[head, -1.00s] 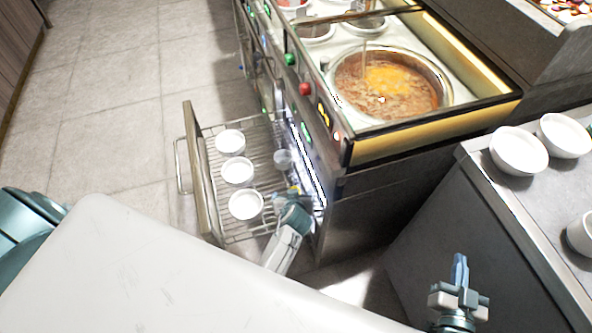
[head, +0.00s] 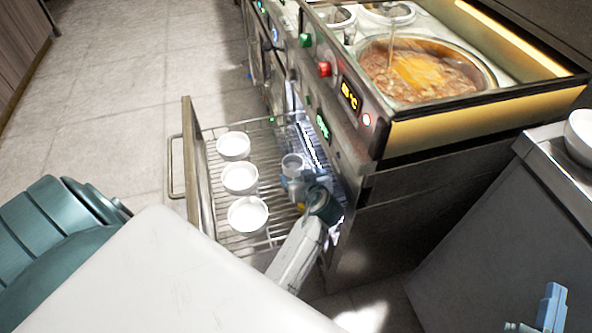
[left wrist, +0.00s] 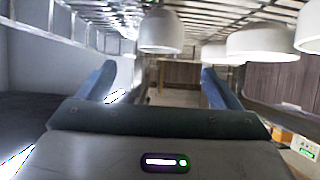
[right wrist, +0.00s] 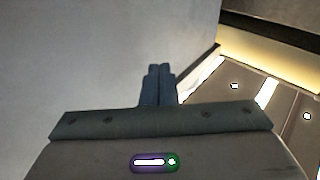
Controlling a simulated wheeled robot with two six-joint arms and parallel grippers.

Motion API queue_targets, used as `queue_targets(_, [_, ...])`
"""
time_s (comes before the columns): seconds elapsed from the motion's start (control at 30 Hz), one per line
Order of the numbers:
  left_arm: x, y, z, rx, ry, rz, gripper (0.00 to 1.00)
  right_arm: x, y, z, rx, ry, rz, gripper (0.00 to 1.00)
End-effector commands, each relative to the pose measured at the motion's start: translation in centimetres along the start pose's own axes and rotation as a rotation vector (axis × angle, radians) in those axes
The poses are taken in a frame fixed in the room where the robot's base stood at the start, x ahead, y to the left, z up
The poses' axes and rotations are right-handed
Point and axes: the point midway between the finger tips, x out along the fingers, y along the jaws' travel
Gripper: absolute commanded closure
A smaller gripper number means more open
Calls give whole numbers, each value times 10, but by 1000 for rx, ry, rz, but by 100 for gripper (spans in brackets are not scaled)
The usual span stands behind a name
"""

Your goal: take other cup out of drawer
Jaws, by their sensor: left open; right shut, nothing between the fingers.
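An open wire drawer (head: 265,240) holds three white cups in a row: a far cup (head: 233,146), a middle cup (head: 239,178) and a near cup (head: 248,214). A fourth, smaller-looking cup (head: 292,163) stands apart, closer to the cabinet. My left gripper (head: 297,186) is inside the drawer just in front of this fourth cup. In the left wrist view the picture is upside down; my open left gripper (left wrist: 158,82) has a white cup (left wrist: 160,32) ahead, roughly between its fingers, not visibly gripped. My right gripper (right wrist: 158,82) is shut and empty, away from the drawer.
The drawer front (head: 197,165) stands out over the floor. Above the drawer is a heated counter with a pot of sauce (head: 420,75). A grey counter (head: 535,190) with a white bowl (head: 581,135) is at the right. The floor on the left is clear.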

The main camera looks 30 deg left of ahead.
Motion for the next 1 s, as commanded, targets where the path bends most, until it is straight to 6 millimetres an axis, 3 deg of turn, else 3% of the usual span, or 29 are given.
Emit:
queue_targets(0.1, [21,0,-1,2,3,0,14,3,0,-11,-10,67,-2,100])
queue_targets(0.37, [42,0,0,2,1,1,14,5,0,-26,-20,150,-4,100])
queue_targets(0.63, [82,0,0,3,1,1,14,6,-1,-55,-41,318,-11,100])
queue_targets(0.97, [89,0,0,1,-1,2,14,6,-1,-63,-47,357,-13,100])
queue_targets(1.0, [89,0,0,1,-1,2,20,6,-1,-63,-46,356,-13,100])
